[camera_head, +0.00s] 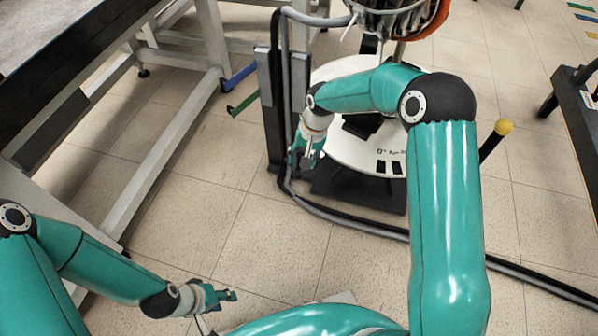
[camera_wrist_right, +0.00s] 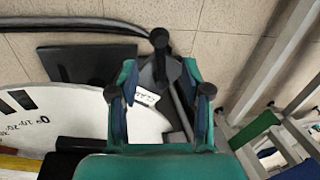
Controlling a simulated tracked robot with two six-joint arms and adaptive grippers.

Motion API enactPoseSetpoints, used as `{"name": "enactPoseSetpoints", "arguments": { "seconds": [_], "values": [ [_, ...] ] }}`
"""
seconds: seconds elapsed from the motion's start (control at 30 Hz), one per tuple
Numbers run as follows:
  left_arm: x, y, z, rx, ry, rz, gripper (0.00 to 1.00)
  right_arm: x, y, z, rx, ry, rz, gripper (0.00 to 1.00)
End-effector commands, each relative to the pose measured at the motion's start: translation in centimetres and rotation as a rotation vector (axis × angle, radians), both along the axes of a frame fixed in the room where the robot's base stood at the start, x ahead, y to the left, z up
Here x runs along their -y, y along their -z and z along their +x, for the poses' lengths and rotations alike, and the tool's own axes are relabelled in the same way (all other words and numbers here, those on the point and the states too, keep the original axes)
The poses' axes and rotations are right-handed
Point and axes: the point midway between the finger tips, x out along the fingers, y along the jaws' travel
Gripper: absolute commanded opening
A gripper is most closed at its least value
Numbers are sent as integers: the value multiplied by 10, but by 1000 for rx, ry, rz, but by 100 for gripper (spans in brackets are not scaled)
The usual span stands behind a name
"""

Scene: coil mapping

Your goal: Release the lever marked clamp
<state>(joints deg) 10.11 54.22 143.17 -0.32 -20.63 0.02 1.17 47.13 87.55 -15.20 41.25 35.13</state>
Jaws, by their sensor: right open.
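My right gripper (camera_head: 306,155) is open beside the dark upright post (camera_head: 275,110), over the left edge of the round white disc (camera_head: 350,150). No marking "clamp" is readable. My left gripper (camera_head: 222,297) is low at the front, above the floor, away from the post; its finger opening is unclear.
A blue bar (camera_head: 240,75) and a green bar (camera_head: 243,103) stick out left of the post. A yellow-knobbed rod (camera_head: 503,127) stands right of the disc. A dark cable (camera_head: 375,231) crosses the floor. A bench frame (camera_head: 165,150) fills the left.

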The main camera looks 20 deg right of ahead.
Motion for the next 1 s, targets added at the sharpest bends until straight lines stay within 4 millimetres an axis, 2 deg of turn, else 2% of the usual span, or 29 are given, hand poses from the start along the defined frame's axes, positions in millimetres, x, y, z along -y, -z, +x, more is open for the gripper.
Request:
{"name": "enactPoseSetpoints", "arguments": {
  "seconds": [0.03,0.1,0.3,0.47,0.73,0.77,1.0],
  "values": [
    [0,6,0,0,0,0,40,-2,14,0,-2,0,0,48],
    [0,9,0,0,0,0,40,-4,27,2,-2,0,0,48],
    [0,14,0,0,0,0,40,-8,52,4,0,1,0,48],
    [0,16,0,0,0,0,40,-10,60,5,1,1,0,48],
    [0,16,0,0,0,0,40,-10,60,5,1,1,0,48],
    [0,16,0,0,0,0,40,-9,60,5,1,2,0,47],
    [0,16,0,0,0,0,40,-9,60,5,1,2,0,7]
  ]
}}
